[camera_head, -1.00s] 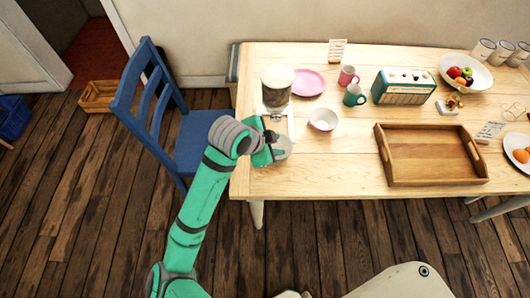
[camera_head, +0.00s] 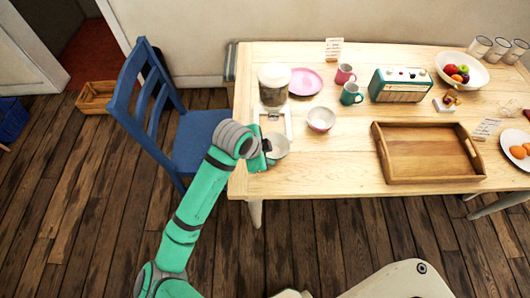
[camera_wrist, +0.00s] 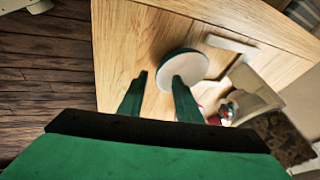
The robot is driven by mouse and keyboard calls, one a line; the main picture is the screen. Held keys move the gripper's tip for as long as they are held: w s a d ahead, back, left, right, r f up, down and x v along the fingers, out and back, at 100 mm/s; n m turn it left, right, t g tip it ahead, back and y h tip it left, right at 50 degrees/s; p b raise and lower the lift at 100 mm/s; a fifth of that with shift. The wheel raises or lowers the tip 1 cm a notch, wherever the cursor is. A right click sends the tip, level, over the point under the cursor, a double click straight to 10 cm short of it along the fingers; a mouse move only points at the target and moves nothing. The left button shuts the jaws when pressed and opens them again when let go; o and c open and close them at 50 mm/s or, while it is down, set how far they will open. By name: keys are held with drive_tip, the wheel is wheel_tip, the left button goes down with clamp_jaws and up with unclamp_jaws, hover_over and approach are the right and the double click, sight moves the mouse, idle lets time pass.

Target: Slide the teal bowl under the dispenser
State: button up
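The teal bowl (camera_head: 278,146) stands upright near the table's front left edge, white inside, just in front of the dispenser's white stand. It also shows in the wrist view (camera_wrist: 186,66), with its teal outside visible. The dispenser (camera_head: 272,92) has a clear body with dark contents and a pale lid, raised on the stand (camera_head: 288,122). My gripper (camera_head: 264,153) is at the bowl's left side. In the wrist view my gripper's fingers (camera_wrist: 160,78) are apart, with the bowl's near rim close to the tips and the right finger overlapping it. Contact cannot be told.
A pink-and-white bowl (camera_head: 321,119) stands right of the dispenser, with a pink plate (camera_head: 305,81) behind. A pink mug (camera_head: 345,74), a teal mug (camera_head: 351,94), a radio (camera_head: 398,85) and a wooden tray (camera_head: 428,178) are farther right. A blue chair (camera_head: 150,95) stands left of the table.

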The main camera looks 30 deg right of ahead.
drive_tip(key=x, duration=0.6)
drive_tip(key=shift+d+f, duration=0.2)
drive_tip(key=shift+f, duration=0.15)
clamp_jaws()
